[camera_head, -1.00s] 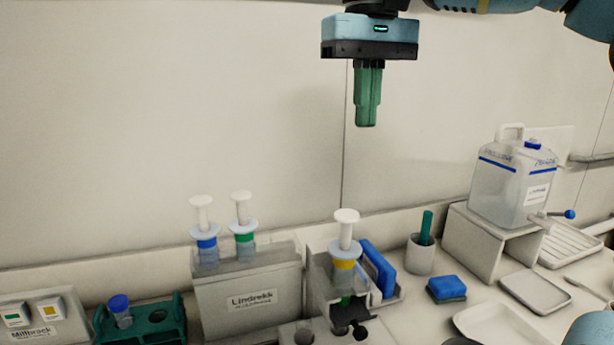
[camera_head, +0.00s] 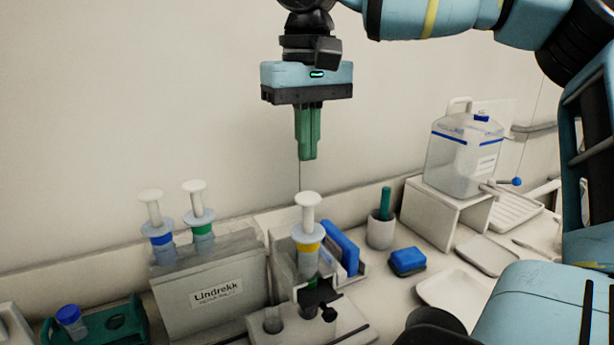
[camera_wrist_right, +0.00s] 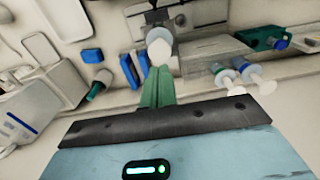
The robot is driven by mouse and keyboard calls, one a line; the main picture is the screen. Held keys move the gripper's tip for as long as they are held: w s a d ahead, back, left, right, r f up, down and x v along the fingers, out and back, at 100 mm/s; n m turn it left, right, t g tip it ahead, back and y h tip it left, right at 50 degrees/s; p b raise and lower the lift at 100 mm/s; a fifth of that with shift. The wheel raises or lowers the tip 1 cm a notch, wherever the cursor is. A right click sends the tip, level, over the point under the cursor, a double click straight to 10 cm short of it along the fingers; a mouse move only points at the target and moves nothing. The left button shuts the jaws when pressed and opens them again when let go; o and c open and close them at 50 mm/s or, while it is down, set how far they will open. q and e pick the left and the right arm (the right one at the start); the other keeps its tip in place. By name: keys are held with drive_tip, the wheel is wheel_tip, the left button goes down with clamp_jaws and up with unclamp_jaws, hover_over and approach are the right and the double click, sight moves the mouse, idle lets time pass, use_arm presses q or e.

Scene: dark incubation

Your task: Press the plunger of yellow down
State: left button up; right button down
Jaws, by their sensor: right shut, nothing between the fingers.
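The yellow-banded syringe (camera_head: 307,246) stands upright in a holder in the head view. Its white plunger (camera_head: 309,212) sticks up well above the body, with a round cap on top. My right gripper (camera_head: 307,158) is shut and empty, its green fingers pointing down. In the head view the fingertips are above the plunger cap, with a gap between them. In the right wrist view the plunger cap (camera_wrist_right: 160,51) shows just beyond the fingertips (camera_wrist_right: 158,72). My left gripper is not in view.
Blue-banded (camera_head: 159,235) and green-banded (camera_head: 201,222) syringes stand to the left in a labelled grey box (camera_head: 205,296). A blue block (camera_head: 407,261), a cup (camera_head: 381,231) and a jug (camera_head: 463,152) on a stand are to the right. A green rack (camera_head: 112,327) is at lower left.

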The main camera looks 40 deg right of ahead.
sight(308, 197)
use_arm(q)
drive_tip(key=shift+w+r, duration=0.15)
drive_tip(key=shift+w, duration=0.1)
use_arm(e)
drive_tip(key=shift+f, duration=2.85)
wheel_tip(308, 197, down, 2)
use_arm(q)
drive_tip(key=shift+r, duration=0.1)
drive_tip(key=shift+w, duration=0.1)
use_arm(e)
drive_tip(key=shift+r, duration=0.1)
